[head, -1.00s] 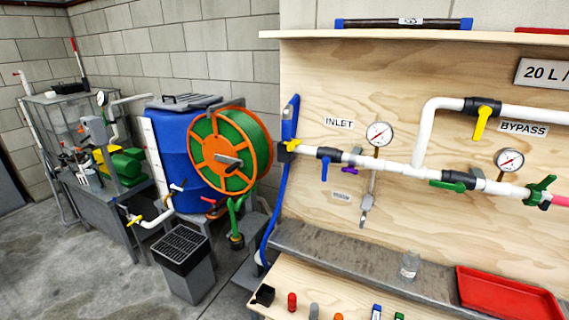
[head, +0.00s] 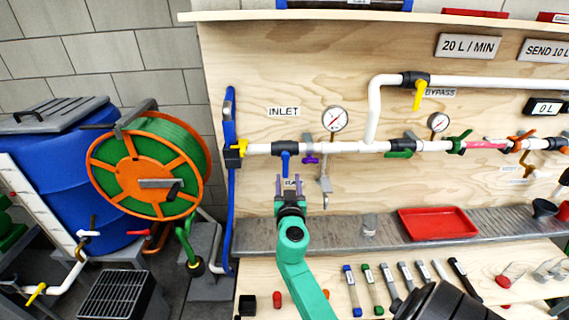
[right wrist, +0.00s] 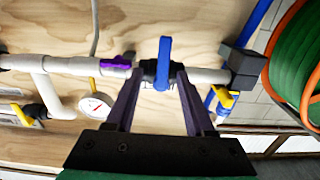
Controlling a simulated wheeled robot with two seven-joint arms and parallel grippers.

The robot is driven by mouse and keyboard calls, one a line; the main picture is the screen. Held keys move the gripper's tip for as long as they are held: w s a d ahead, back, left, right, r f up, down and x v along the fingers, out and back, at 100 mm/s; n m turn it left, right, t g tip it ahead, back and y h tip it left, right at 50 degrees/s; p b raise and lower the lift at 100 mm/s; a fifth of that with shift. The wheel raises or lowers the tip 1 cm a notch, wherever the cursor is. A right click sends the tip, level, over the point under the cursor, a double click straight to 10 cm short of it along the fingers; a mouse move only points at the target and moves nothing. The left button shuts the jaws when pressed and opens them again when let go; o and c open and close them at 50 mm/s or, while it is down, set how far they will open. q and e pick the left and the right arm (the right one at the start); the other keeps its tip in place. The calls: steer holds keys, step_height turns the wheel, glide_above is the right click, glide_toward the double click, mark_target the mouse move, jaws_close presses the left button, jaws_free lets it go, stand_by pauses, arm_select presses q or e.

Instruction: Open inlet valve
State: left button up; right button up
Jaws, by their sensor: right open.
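The inlet valve is a black body with a blue lever handle (head: 285,165) on the white pipe, below the INLET label (head: 283,111). The lever hangs straight down, across the pipe. My right gripper (head: 289,180) is open and empty, just below and in front of the lever. In the right wrist view the blue lever (right wrist: 164,55) shows between the tips of my open right gripper (right wrist: 159,76). I cannot tell how deep it sits between them, and no contact is visible. My left gripper is not in view.
A purple handle (head: 310,160) and a pressure gauge (head: 334,119) are just right of the valve. A yellow handle (head: 238,149) and blue hose (head: 229,190) are left. A red tray (head: 438,224) lies on the grey ledge. The hose reel (head: 140,170) stands left.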

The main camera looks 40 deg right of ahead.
mark_target(285, 169)
steer(key=x, duration=0.6)
steer(key=shift+w+a+f, duration=0.1)
steer(key=shift+w+a, duration=0.2)
steer(key=shift+w+d, duration=0.2)
steer(key=shift+d, duration=0.2)
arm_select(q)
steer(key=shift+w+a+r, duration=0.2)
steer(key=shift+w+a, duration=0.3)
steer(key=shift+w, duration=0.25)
arm_select(e)
steer(key=shift+a, duration=0.1)
jaws_close()
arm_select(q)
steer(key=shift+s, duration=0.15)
